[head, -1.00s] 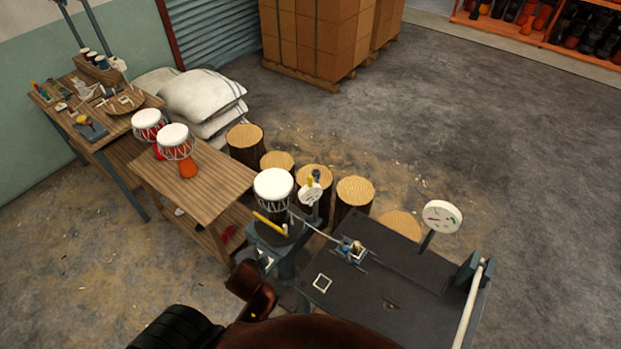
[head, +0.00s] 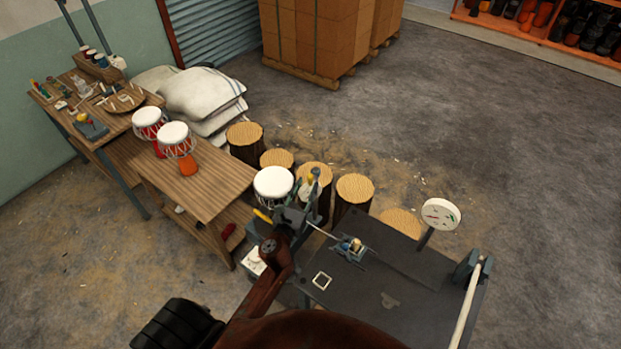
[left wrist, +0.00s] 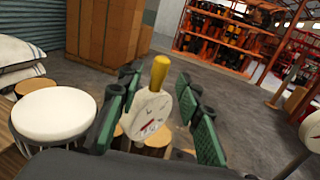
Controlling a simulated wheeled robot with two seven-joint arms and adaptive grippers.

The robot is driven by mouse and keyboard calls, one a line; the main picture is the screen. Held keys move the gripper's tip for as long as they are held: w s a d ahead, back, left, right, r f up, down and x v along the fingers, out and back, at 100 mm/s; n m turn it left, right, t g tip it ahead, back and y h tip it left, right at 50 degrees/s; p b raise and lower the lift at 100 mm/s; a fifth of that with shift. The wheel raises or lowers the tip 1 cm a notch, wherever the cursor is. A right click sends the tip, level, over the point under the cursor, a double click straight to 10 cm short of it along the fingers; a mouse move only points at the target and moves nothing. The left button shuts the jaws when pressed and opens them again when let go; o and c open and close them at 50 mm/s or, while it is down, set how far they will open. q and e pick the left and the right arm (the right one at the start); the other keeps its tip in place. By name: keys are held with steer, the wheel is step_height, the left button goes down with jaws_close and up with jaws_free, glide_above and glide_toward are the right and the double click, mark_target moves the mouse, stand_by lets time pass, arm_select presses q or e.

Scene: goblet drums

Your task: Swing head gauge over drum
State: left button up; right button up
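The head gauge, a white dial with a red needle (left wrist: 151,118), stands between my left gripper's fingers in the left wrist view; its yellow handle (left wrist: 159,70) points up. My left gripper (left wrist: 158,82) is open, green pads on either side with gaps to the handle. In the head view my left gripper (head: 302,198) is at the gauge and partly hides it. The drum (head: 273,184) with a white head stands just left of the gauge; its head also fills the left of the left wrist view (left wrist: 52,112). My right gripper is not in view.
A dark bench (head: 375,285) at right carries a small fixture (head: 350,249) with a rod running toward the drum. A second round dial (head: 440,214) rises behind the bench. Log stumps (head: 354,189) stand behind the drum.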

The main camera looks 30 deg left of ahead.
mark_target(309, 181)
arm_select(q)
steer(key=shift+w+a, duration=0.25)
steer(key=shift+w, duration=0.85)
steer(key=shift+w+a, duration=0.2)
steer(key=shift+w, duration=0.85)
steer(key=shift+c, duration=0.3)
jaws_close()
